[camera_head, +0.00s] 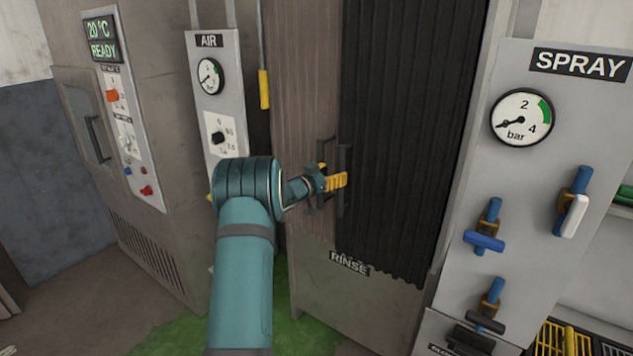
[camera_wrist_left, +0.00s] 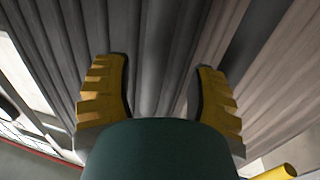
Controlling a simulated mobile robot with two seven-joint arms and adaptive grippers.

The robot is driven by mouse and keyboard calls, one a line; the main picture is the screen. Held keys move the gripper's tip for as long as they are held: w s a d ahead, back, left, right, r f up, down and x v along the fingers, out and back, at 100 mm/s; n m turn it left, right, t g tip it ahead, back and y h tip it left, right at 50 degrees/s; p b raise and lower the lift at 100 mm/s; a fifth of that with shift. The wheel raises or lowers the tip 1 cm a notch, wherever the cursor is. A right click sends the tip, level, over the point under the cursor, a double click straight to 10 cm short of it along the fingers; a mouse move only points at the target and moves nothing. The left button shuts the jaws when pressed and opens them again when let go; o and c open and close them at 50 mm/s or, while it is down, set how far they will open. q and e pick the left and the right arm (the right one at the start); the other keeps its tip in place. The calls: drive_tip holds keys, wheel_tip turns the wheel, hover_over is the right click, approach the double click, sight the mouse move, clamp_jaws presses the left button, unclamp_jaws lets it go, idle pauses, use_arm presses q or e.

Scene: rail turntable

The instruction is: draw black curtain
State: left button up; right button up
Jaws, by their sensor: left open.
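The black curtain (camera_head: 400,130) hangs in vertical folds at the right part of the rinse booth opening, its lower edge above the RINSE panel. A dark upright handle (camera_head: 341,205) is at its left edge, partly hidden by my left gripper. My left gripper (camera_head: 335,181) is at this edge, beside the handle. In the left wrist view my left gripper (camera_wrist_left: 160,85) has its two yellow fingers apart, with grey folds of the curtain (camera_wrist_left: 160,40) in front of them. I cannot tell whether the fingers touch the handle. My right gripper is not in view.
The SPRAY panel (camera_head: 545,165) with a gauge and blue valves stands to the right. The AIR panel (camera_head: 213,110) and a grey cabinet (camera_head: 155,60) stand to the left. The RINSE panel (camera_head: 335,290) is below.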

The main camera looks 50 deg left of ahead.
use_arm(q)
drive_tip(key=s, duration=0.9)
drive_tip(key=shift+d, duration=0.1)
drive_tip(key=w+d+f+n+g, duration=0.2)
drive_tip(key=d+f+g, duration=0.1)
drive_tip(key=d+f, duration=0.9)
drive_tip(key=w+d+f+n+g, duration=0.2)
drive_tip(key=d+f+g, duration=0.1)
drive_tip(key=d+f, duration=0.85)
drive_tip(key=s+d+f+g+h, duration=0.1)
drive_tip(key=s+d+f+g, duration=0.15)
drive_tip(key=d, duration=0.55)
drive_tip(key=s+d+f+g+h, duration=0.2)
drive_tip(key=s+d+f, duration=0.15)
drive_tip(key=d, duration=0.45)
drive_tip(key=s+d+f+m+g, duration=0.1)
drive_tip(key=s+d+f+g, duration=0.1)
drive_tip(key=s+d, duration=0.4)
drive_tip(key=s+d+f+m+g+h, duration=0.1)
drive_tip(key=s+d+f+g, duration=0.1)
drive_tip(key=s+d+g, duration=0.2)
drive_tip(key=s+d, duration=0.3)
drive_tip(key=s, duration=0.4)
drive_tip(key=shift+s+m, duration=0.2)
drive_tip(key=shift+m, duration=0.1)
